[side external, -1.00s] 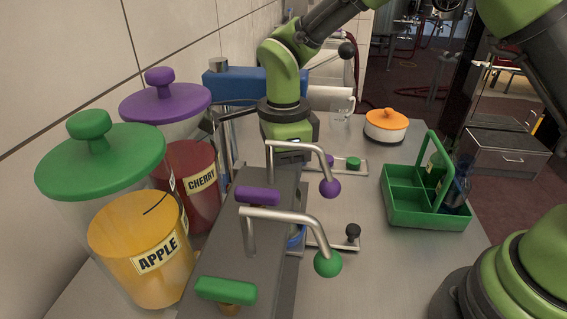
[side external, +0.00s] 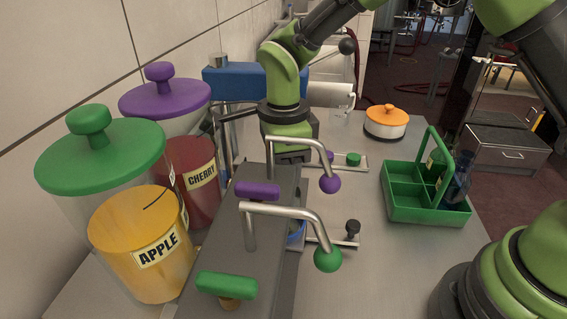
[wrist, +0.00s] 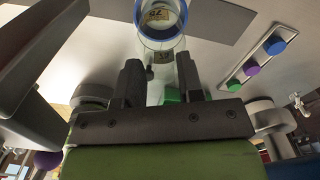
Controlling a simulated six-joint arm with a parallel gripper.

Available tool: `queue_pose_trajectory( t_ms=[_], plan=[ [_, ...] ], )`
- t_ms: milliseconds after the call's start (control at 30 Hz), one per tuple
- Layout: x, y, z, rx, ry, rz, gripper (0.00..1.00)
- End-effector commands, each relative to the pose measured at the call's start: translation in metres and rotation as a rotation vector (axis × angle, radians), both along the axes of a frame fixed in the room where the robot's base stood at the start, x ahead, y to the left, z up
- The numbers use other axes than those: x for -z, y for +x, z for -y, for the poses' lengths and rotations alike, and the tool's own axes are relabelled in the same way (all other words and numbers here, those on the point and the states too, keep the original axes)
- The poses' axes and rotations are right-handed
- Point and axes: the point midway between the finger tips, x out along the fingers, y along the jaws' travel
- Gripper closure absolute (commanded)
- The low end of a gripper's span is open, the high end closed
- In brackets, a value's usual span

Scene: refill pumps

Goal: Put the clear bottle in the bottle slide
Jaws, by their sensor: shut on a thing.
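My gripper (wrist: 160,85) points away from the wrist camera, its two dark fingers on either side of a clear bottle (wrist: 161,56). The bottle is see-through with a small label, and a blue ring (wrist: 165,38) shows around its far part; I cannot tell whether the ring belongs to the bottle or to a holder. In the side view my gripper's fingers and the bottle are mostly hidden behind the dark pump block. A small blue patch (side external: 297,232) shows behind the green-knobbed lever.
The pump levers with purple (side external: 330,184) and green (side external: 328,258) knobs stand close to my gripper. A green caddy (side external: 427,213) with dark bottles and an orange-lidded pot (side external: 386,122) stand right. Apple (side external: 150,245) and cherry (side external: 190,180) jars stand left.

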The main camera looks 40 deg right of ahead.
Motion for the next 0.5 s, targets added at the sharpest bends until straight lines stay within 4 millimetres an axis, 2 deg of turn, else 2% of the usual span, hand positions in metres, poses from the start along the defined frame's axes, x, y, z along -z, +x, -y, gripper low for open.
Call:
queue_pose_trajectory(
  t_ms=[367, 400, 500],
  plan=[
    [0.0056, -0.0001, 0.0, 0.001, 0.0, -0.001, 1.0],
    [0.0055, 0.0, -0.0001, 0.001, 0.0, 0.0, 0.59],
    [0.0054, 0.0001, -0.0001, 0.001, 0.0, 0.0, 0.36]
  ],
)
